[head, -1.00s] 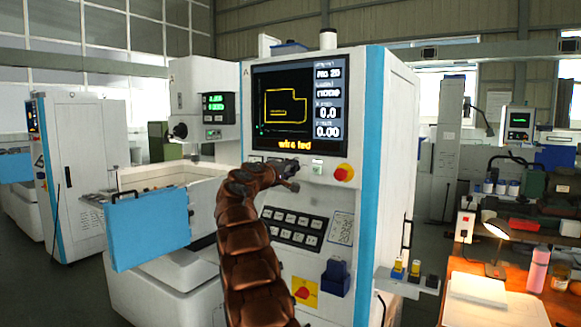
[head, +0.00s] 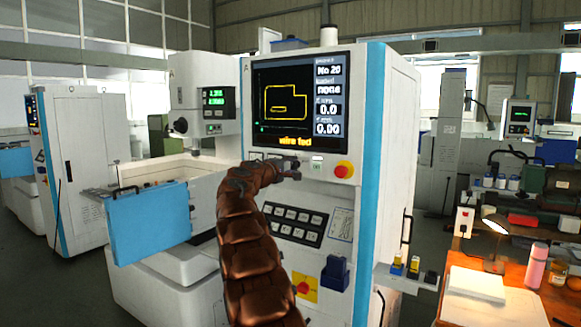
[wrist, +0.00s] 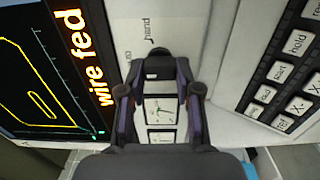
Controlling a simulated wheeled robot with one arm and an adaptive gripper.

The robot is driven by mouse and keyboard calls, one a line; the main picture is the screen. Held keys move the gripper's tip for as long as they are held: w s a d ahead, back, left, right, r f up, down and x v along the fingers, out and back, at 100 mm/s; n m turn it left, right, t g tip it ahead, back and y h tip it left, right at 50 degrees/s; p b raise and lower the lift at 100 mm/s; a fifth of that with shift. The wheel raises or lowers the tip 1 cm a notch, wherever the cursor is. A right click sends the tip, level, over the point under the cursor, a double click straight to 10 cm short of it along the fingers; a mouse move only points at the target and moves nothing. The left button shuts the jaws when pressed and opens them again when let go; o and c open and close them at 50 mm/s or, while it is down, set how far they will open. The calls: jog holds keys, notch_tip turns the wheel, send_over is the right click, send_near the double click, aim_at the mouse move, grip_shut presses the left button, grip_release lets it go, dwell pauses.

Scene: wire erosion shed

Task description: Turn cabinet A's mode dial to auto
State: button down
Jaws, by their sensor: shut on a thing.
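Cabinet A (head: 385,110) is the white machine with a blue edge, a small A at its upper left and a screen (head: 297,100) reading "wire fed". My gripper (head: 291,170) is at the panel strip just below the screen. In the wrist view my gripper (wrist: 160,68) is shut on the dark mode dial (wrist: 154,53), with one finger on each side. The label "hand" (wrist: 148,32) is beyond the dial; a partly hidden label shows at its left. I cannot tell where the dial's pointer stands. In the head view my gripper hides the dial.
A keypad (head: 292,224) lies below and also shows in the wrist view (wrist: 290,75). A blue door (head: 148,222) stands out at left. A desk (head: 525,300) with a lamp is at right.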

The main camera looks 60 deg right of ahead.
jog(key=c, duration=0.8)
grip_release()
jog(key=shift+a, duration=0.1)
jog(key=a, duration=1.1)
jog(key=shift+s+a, duration=0.2)
jog(key=shift+a, duration=0.2)
jog(key=shift+a, duration=0.1)
